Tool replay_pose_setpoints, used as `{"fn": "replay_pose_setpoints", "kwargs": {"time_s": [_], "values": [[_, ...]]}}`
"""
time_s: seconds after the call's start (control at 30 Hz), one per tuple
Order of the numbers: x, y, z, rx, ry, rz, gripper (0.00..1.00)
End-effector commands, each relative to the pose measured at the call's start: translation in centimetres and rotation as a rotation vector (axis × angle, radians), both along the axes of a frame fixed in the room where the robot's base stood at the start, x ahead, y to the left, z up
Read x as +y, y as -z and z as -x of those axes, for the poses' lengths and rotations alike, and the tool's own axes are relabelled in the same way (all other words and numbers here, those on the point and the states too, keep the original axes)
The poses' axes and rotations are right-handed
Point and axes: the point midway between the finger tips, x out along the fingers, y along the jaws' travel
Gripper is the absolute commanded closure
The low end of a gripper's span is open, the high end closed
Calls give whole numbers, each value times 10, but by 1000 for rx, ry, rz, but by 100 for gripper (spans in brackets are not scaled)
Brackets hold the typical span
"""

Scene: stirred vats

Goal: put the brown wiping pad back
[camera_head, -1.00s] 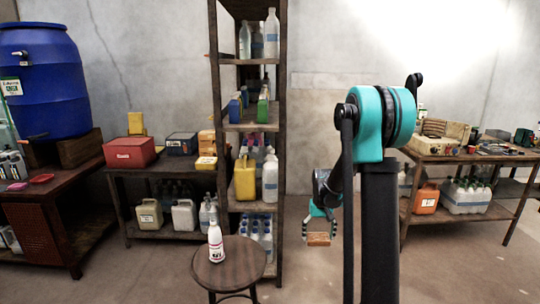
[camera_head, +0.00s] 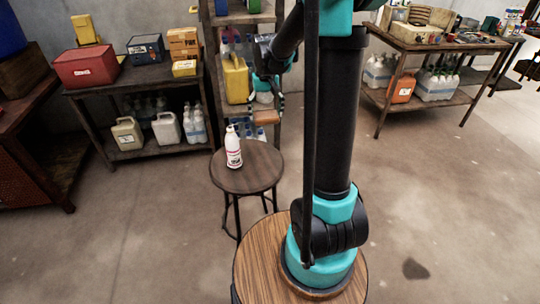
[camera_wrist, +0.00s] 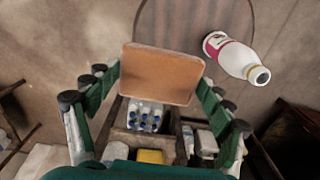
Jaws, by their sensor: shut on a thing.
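The brown wiping pad (camera_wrist: 162,73) is held between the fingers of my gripper (camera_wrist: 160,92), which is shut on it, in the wrist view. In the head view the pad (camera_head: 266,118) hangs below my gripper (camera_head: 265,103), in front of the shelf rack and right of the white bottle. In the wrist view a round stool top (camera_wrist: 186,25) lies beyond the pad, partly hidden by it. The same stool (camera_head: 248,172) shows in the head view, with the white bottle (camera_head: 233,148) standing upright on it. I cannot tell how far the pad is above the stool.
The shelf rack (camera_head: 209,58) with bottles and jugs stands behind the stool. A bench (camera_head: 137,82) with a red box (camera_head: 87,66) stands at the left. A table (camera_head: 437,44) with clutter stands at the back right. The floor at the right is clear.

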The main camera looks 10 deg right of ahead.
Motion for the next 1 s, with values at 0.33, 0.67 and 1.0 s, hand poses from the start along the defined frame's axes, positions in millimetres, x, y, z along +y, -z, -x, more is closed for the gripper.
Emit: {"fn": "replay_pose_setpoints", "kwargs": {"time_s": [0.33, 0.67, 1.0], "values": [[6, 15, 10, 0, -1, 0, 46], [6, 94, 9, 0, -1, 0, 46], [6, 144, 10, 0, -1, 0, 46]]}}
